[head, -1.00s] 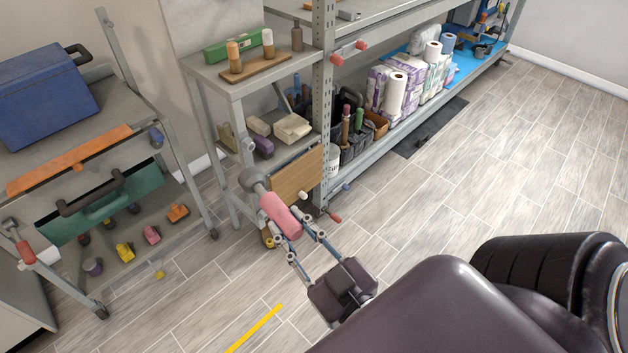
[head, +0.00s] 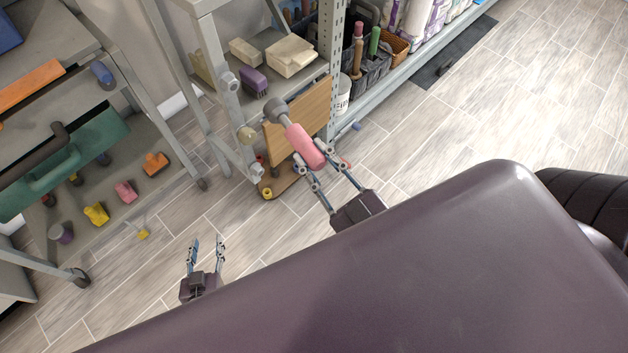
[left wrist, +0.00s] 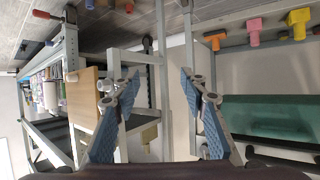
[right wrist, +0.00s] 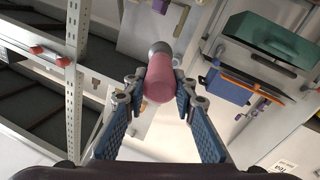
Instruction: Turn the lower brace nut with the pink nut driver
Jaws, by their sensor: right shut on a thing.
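The pink nut driver (head: 305,146) is in my right gripper (head: 318,168), which is shut on its handle. Its grey socket head (head: 276,111) points up and left toward the small grey rack. The right wrist view also shows the pink handle (right wrist: 159,84) between the fingers. My left gripper (head: 206,243) is open and empty above the floor.
A wooden panel (head: 299,115) stands behind the driver, by the rack. A cart with a green case (head: 60,165) and coloured blocks is at left. A shelf with a dark basket (head: 372,85) is at back.

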